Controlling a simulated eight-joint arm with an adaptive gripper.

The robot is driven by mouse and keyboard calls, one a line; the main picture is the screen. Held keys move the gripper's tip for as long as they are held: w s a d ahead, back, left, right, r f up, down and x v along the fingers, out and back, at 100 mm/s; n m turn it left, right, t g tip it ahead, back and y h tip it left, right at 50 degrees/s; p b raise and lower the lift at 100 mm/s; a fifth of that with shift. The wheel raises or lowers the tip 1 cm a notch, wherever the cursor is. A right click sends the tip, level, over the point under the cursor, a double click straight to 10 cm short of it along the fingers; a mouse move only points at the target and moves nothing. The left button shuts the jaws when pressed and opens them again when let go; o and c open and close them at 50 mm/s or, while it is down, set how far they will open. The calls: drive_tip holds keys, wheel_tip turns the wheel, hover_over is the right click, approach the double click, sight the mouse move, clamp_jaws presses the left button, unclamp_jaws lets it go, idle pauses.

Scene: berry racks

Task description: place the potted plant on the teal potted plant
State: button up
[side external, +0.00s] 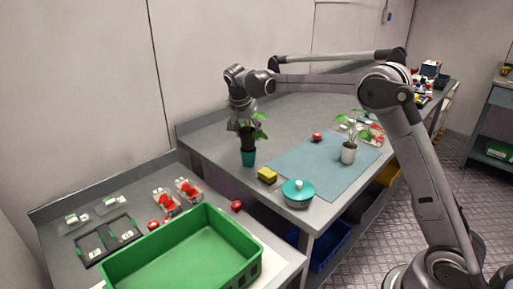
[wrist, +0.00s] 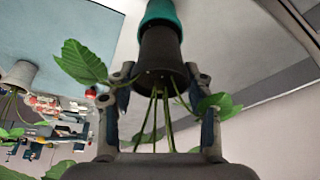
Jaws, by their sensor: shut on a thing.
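A dark pot (wrist: 163,55) with green stems and leaves is between the fingers of my gripper (wrist: 160,82) in the wrist view. My gripper is shut on this potted plant. A teal pot (wrist: 158,14) lies directly beyond the dark pot, in line with it. In the side view the teal pot (side external: 249,158) stands upright on the bench, with the dark pot (side external: 246,140) right above it and my gripper (side external: 246,127) over both. The two pots appear to meet, but I cannot tell whether the dark pot's weight rests on the teal one. Leaves partly hide the fingers.
A white potted plant (side external: 348,154) stands on the blue mat (side external: 312,158). A teal lidded pot (side external: 298,193) and a yellow sponge (side external: 267,176) are near the bench's front edge. A green crate (side external: 190,262) stands on the lower-left bench.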

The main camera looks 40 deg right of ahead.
drive_tip(key=o, duration=1.2)
drive_tip(key=shift+f, duration=0.1)
drive_tip(key=v, duration=1.2)
drive_tip(key=s+a+r+n+t+y, duration=0.1)
drive_tip(key=s+r+n, duration=0.15)
drive_tip(key=s, duration=0.45)
drive_tip(key=s+a+f+n+t+y, duration=0.1)
drive_tip(key=s+f+n, duration=0.2)
drive_tip(key=s, duration=0.4)
drive_tip(key=s+a+f+n+t+y, duration=0.1)
drive_tip(key=s+f+n, duration=0.3)
drive_tip(key=s, duration=0.4)
drive_tip(key=s+a+f+n+t+y, duration=0.1)
drive_tip(key=s+a+f+n+t, duration=0.1)
drive_tip(key=s+f, duration=0.4)
drive_tip(key=shift+s+a+f+n, duration=0.1)
drive_tip(key=shift+s+a+n, duration=0.3)
drive_tip(key=shift+s+n, duration=0.3)
